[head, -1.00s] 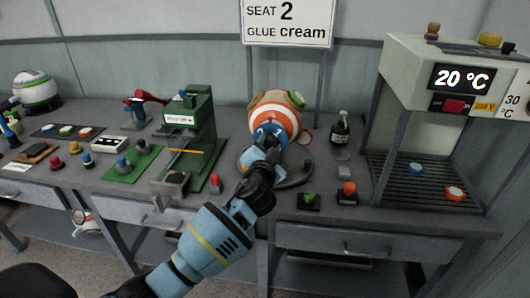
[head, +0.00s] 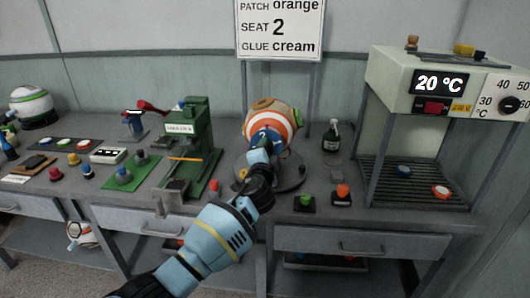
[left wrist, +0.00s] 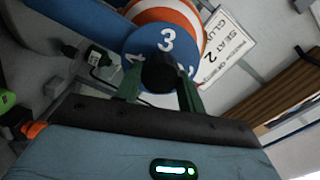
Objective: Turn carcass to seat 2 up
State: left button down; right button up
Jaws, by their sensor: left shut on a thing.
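The carcass is a ball with orange, white and blue areas (head: 283,119), sitting on a round dark stand (head: 290,180) on the bench. Its blue part faces my arm; in the left wrist view this blue part (left wrist: 148,43) carries a white 3 at the top, a 4 to the left and a partly hidden digit to the right. My left gripper (head: 258,160) reaches the front of the ball. In the left wrist view its green fingers (left wrist: 160,82) are shut on a dark round knob (left wrist: 158,72) at the middle of the blue part. My right gripper is not in view.
A sign (head: 280,30) reads patch orange, seat 2, glue cream. A green press (head: 185,130) stands left of the ball. A dark bottle (head: 331,138) and green and orange buttons (head: 304,201) are to the right. A heater (head: 430,85) showing 20 °C stands farther right.

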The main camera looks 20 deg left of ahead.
pick_arm(q)
jog(key=m+p, duration=0.1)
jog(key=m, duration=0.1)
jog(key=shift+m, duration=0.4)
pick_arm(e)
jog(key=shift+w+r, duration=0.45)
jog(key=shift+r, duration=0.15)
pick_arm(q)
jog(key=shift+m, duration=0.5)
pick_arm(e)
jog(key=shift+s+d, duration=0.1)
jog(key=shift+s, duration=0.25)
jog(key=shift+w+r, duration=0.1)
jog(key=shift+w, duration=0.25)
pick_arm(q)
jog(key=c, duration=0.9)
grip_release()
jog(key=shift+o, duration=0.2)
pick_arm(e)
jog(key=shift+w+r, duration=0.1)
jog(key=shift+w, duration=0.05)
